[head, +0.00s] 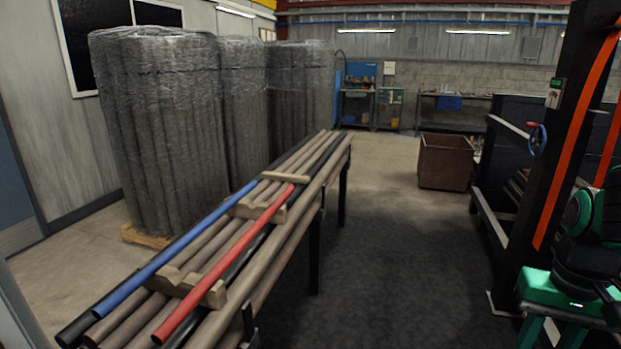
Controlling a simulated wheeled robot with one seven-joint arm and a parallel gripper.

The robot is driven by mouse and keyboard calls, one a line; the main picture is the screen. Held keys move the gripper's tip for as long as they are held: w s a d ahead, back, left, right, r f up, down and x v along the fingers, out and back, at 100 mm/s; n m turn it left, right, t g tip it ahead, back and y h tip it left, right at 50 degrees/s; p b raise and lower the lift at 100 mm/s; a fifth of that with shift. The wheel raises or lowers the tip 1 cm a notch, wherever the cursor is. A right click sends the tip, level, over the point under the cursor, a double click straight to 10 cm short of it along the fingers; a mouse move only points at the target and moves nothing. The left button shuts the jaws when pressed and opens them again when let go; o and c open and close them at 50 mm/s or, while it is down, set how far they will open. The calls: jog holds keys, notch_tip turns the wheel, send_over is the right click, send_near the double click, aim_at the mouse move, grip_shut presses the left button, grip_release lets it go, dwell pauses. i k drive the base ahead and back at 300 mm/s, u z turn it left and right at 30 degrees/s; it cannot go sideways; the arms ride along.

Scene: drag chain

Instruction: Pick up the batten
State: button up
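A short pale wooden strip, which looks like the batten (286,177), lies crosswise on top of the long poles, about midway along the rack in the head view. It lies just beyond the far ends of the blue pole (178,262) and the red pole (226,262). Both of its ends look uncovered. My gripper is not in view, so I cannot tell its state or how far it is from the strip.
Notched wooden blocks (213,293) sit among the poles. Wrapped pole bundles (160,130) stand behind the rack, to the left. A rusty bin (444,162) stands at the back right. Black-and-orange machinery (545,150) fills the right side. The dark floor between is clear.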

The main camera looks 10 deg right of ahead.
aim_at(292, 177)
jog(key=z, duration=0.4)
jog(key=i, duration=1.1)
jog(key=z, duration=0.4)
jog(key=i, duration=1.15)
jog(key=u, duration=0.85)
jog(key=i, duration=1.2)
jog(key=u, duration=0.65)
